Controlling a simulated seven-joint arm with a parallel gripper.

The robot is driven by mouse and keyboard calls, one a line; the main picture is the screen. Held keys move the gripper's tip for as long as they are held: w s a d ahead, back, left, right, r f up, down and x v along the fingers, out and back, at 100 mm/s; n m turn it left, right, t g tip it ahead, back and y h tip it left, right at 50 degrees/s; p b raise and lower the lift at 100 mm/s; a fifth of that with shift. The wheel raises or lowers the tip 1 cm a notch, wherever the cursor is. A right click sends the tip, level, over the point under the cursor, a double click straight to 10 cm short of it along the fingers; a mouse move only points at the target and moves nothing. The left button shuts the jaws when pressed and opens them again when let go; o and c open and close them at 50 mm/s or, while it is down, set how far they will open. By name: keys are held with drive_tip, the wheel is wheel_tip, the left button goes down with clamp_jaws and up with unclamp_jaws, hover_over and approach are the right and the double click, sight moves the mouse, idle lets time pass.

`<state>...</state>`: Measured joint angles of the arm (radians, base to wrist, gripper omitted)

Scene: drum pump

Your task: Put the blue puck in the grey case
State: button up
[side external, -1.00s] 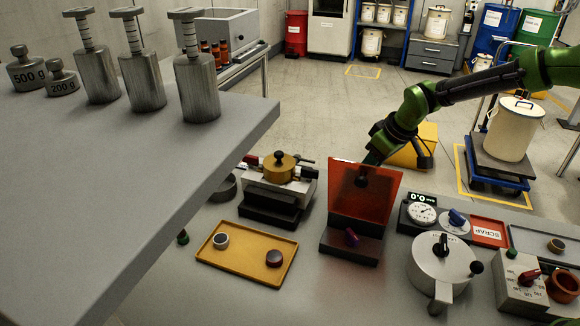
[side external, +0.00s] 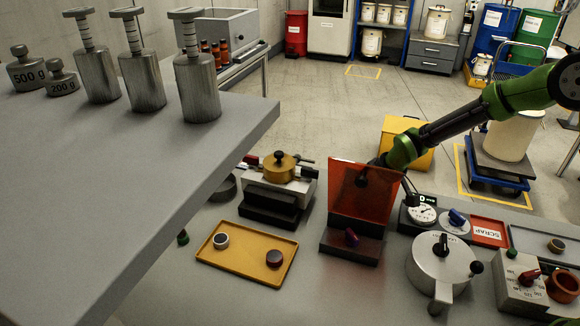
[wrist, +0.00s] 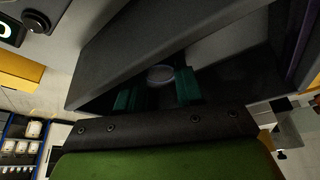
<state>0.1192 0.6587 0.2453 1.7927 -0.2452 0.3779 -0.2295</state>
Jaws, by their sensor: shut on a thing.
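My gripper (wrist: 156,92) shows two teal fingers in the wrist view. They are shut on a pale bluish disc, which I take to be the blue puck (wrist: 160,75); the light is dim and its colour is hard to tell. In the side view, my wrist goes down behind an orange see-through screen (side external: 345,207), so my fingers and the puck are not clear there. A large dark grey slab (wrist: 165,40) lies close in front of the fingers in the wrist view. I cannot tell for sure which thing is the grey case.
A clamp-like device (side external: 279,185) stands left of the screen. A dial gauge (side external: 422,213) and a round silver pot (side external: 440,262) stand to the right. A raised grey shelf (side external: 120,170) fills the left.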

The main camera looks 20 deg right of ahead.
drive_tip(key=shift+f, duration=0.15)
drive_tip(key=o, duration=1)
drive_tip(key=v, duration=1.2)
drive_tip(key=s+r+m+t, duration=0.1)
drive_tip(key=s+r+m, duration=0.2)
drive_tip(key=s+r, duration=0.3)
drive_tip(key=s+r+m+t, duration=0.2)
drive_tip(key=s+r+m, duration=0.2)
drive_tip(key=s, duration=1.2)
wheel_tip(320, 180, up, 2)
drive_tip(key=shift+s+d+r+m+y, duration=0.1)
drive_tip(key=shift+s+d+m+y, duration=0.1)
drive_tip(key=shift+d+m+y, duration=0.15)
